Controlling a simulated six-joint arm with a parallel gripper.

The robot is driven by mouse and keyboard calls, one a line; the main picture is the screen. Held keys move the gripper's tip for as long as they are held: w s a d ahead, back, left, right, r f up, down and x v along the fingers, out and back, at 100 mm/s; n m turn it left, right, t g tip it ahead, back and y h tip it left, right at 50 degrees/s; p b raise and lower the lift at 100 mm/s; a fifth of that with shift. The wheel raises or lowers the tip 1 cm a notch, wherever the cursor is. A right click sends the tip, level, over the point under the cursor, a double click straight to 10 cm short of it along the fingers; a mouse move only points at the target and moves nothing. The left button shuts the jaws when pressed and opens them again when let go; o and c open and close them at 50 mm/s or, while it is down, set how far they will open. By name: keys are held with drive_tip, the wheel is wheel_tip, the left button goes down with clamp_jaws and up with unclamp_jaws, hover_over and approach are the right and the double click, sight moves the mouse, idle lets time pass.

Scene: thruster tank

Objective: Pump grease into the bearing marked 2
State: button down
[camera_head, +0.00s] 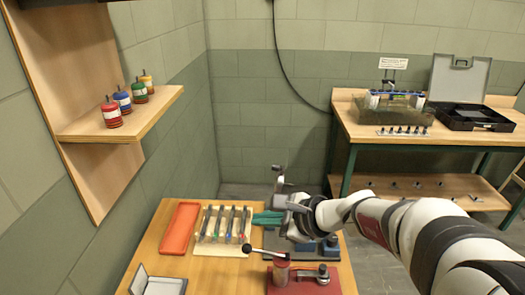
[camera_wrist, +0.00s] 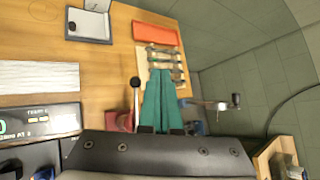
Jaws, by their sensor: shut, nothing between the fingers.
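My gripper (camera_head: 266,218) has teal fingers, closed together and empty. It is over the wooden table, at the right end of a pale rack (camera_head: 232,248) of several coloured tubes. In the wrist view the fingers (camera_wrist: 162,74) point toward that rack. A red-based device (camera_head: 302,284) with a cylinder stands at the table's front. A lever with a black ball knob (camera_head: 246,248) rises near it; the knob also shows in the wrist view (camera_wrist: 135,81). A blue device (camera_head: 330,244) is partly hidden behind my arm. I cannot make out a bearing marked 2.
An orange tray (camera_head: 181,228) lies left of the rack, and an open pale box (camera_head: 160,285) stands at the front left. A wall shelf (camera_head: 150,112) holds several coloured pots. A second bench (camera_head: 400,140) with a tank and black case stands at the back right.

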sight(250, 250)
drive_tip(key=shift+w+d+f+m+t, duration=0.1)
drive_tip(key=shift+w+d+m+t, duration=0.1)
drive_tip(key=shift+w+m, duration=0.3)
drive_tip(key=shift+w+d+m+t, duration=0.1)
drive_tip(key=shift+w+m+t, duration=0.1)
drive_tip(key=shift+w, duration=0.5)
wheel_tip(250, 250, down, 9)
drive_tip(key=a, duration=0.2)
drive_tip(key=shift+a+r, duration=0.15)
drive_tip(key=shift+r, duration=0.05)
idle(1.3)
drive_tip(key=shift+a+f, duration=0.1)
drive_tip(key=shift+f, duration=0.25)
drive_tip(key=shift+s+a+f, duration=0.1)
drive_tip(key=shift+a+f, duration=0.1)
drive_tip(key=shift+f, duration=0.55)
drive_tip(key=shift+w+a+f, duration=0.1)
drive_tip(key=shift+a+f, duration=0.1)
drive_tip(key=shift+f, duration=0.6)
drive_tip(key=shift+s+a+f, duration=0.1)
drive_tip(key=shift+a+f, duration=0.1)
drive_tip(key=shift+f, duration=0.55)
idle(2.0)
